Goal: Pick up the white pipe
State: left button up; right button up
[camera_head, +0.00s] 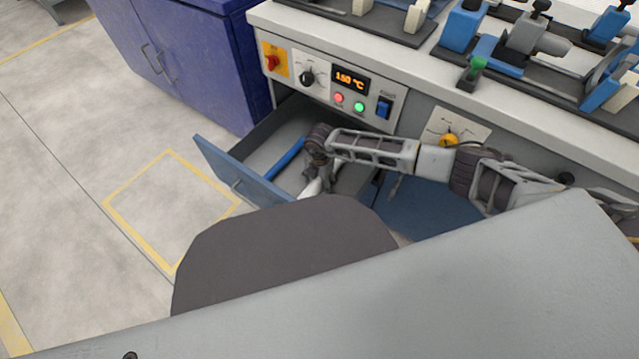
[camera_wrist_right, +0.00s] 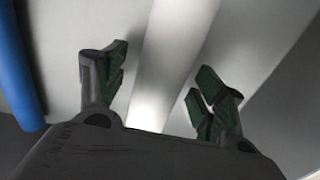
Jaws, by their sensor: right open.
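The white pipe (camera_wrist_right: 172,50) lies in the open drawer. In the right wrist view it runs between the two fingers of my right gripper (camera_wrist_right: 160,92), which are open and apart on either side of it. In the head view a short piece of the white pipe (camera_head: 312,188) shows just below my right gripper (camera_head: 322,172), which reaches down into the drawer. The rest of the pipe is hidden by the gripper and my own body. My left gripper is not in view.
The drawer (camera_head: 243,172) has raised walls around the gripper. A blue pipe (camera_head: 289,156) lies in it, left of the white pipe; it also shows in the right wrist view (camera_wrist_right: 16,70). The workbench (camera_head: 500,105) with a control panel (camera_head: 335,85) stands behind. A blue cabinet (camera_head: 185,60) is at the left.

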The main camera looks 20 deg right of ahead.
dwell(0.3)
jog(key=c, duration=1.2)
jog(key=shift+r, duration=0.2)
